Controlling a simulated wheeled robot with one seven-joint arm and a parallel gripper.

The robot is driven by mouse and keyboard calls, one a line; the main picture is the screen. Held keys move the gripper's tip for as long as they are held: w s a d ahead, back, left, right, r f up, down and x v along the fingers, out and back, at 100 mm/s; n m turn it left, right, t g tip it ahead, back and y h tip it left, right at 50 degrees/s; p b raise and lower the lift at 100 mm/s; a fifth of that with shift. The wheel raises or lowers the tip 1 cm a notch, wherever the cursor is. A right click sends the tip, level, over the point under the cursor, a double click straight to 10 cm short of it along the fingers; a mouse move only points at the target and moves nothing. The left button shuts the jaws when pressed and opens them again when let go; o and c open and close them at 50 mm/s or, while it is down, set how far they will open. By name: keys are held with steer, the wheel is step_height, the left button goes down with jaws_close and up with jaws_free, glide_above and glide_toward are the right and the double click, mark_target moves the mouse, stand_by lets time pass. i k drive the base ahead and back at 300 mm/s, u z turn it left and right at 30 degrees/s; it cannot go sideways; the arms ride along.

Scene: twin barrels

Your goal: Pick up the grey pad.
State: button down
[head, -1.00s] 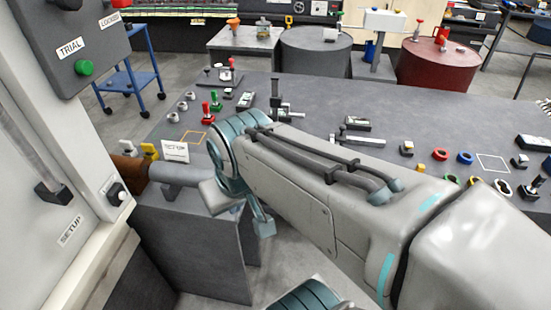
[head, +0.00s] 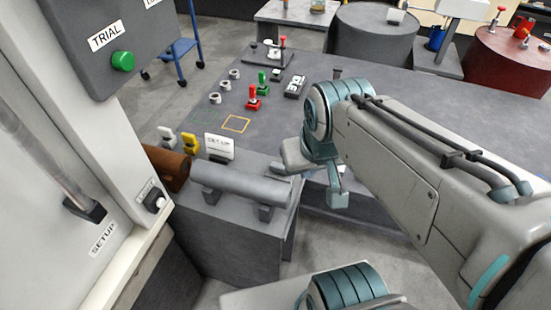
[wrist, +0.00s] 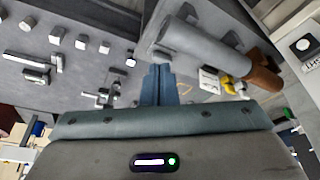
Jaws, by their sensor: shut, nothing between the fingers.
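I cannot be sure which thing is the grey pad. A pale grey upright piece (head: 167,135) stands beside a yellow one (head: 190,143), behind the brown barrel (head: 168,166); it may be the pad. My gripper (wrist: 160,84) is shut and empty in the wrist view, its fingertips near the grey barrel (wrist: 205,42) but apparently apart from it. In the head view my fingers are hard to make out below my arm's teal joint. The grey barrel also shows in the head view (head: 240,184), lying on supports in line with the brown one.
Red (head: 253,98) and green (head: 263,83) handled pieces and several grey rings stand on the grey table (head: 200,115). A wall panel (head: 105,45) with a green button is at left. Floor shows between the benches.

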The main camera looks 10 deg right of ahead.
mark_target(274, 171)
steer(key=k, duration=1.3)
steer(key=z, duration=0.65)
steer(key=i, duration=0.6)
steer(key=z, duration=0.7)
steer(key=i, duration=0.8)
steer(key=u, duration=0.75)
steer(key=i, duration=0.75)
steer(key=u, duration=0.9)
